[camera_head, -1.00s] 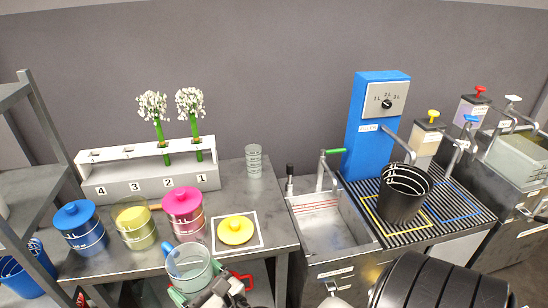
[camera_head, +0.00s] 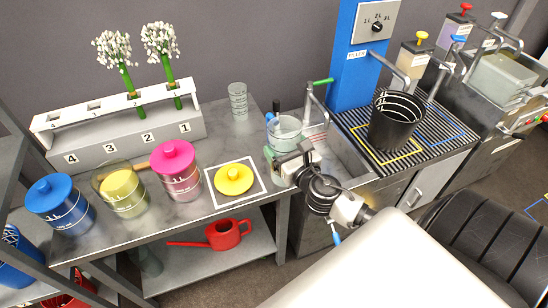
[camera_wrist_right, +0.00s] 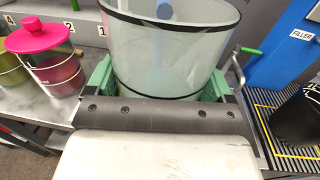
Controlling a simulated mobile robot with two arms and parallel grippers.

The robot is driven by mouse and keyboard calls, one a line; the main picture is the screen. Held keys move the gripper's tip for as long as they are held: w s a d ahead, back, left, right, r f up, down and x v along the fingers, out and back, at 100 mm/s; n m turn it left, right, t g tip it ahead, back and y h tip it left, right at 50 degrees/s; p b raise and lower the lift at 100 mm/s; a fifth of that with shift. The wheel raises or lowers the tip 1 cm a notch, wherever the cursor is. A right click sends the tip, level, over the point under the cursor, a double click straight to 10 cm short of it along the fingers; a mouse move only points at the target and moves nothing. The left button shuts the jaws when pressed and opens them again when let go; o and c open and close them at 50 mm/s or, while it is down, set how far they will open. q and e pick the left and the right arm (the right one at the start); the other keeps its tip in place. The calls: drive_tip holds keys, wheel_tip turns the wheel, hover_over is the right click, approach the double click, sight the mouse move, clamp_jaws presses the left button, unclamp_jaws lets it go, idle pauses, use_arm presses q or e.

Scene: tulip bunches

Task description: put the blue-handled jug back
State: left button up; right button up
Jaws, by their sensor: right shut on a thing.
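The jug (camera_head: 287,128) is clear, with dark bands and a blue handle (camera_head: 271,118). My right gripper (camera_head: 285,160) is shut on it, and the jug looks roughly upright near the left edge of the sink (camera_head: 345,155). In the right wrist view the jug (camera_wrist_right: 175,50) fills the middle, between green finger pads. The blue handle shows through its far wall. Whether the jug holds liquid is unclear. My left gripper is not in view.
The steel table holds a blue-lidded canister (camera_head: 60,208), an open yellow one (camera_head: 124,190), a pink-lidded one (camera_head: 177,172) and a yellow lid (camera_head: 233,179) inside a white square. A glass (camera_head: 238,100) stands behind. A black bucket (camera_head: 396,122) stands on the filler grate.

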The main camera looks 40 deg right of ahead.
drive_tip(key=w+d+r+m+h, duration=0.2)
drive_tip(key=w+d, duration=0.1)
drive_tip(key=d, duration=0.6)
drive_tip(key=w+a+f+b, duration=0.5)
drive_tip(key=w+f, duration=0.5)
drive_tip(key=f, duration=0.1)
drive_tip(key=shift+w+a+f, duration=0.15)
drive_tip(key=shift+w+a, duration=0.1)
drive_tip(key=shift+w, duration=0.15)
drive_tip(key=o, duration=1.4)
drive_tip(key=shift+f, duration=0.15)
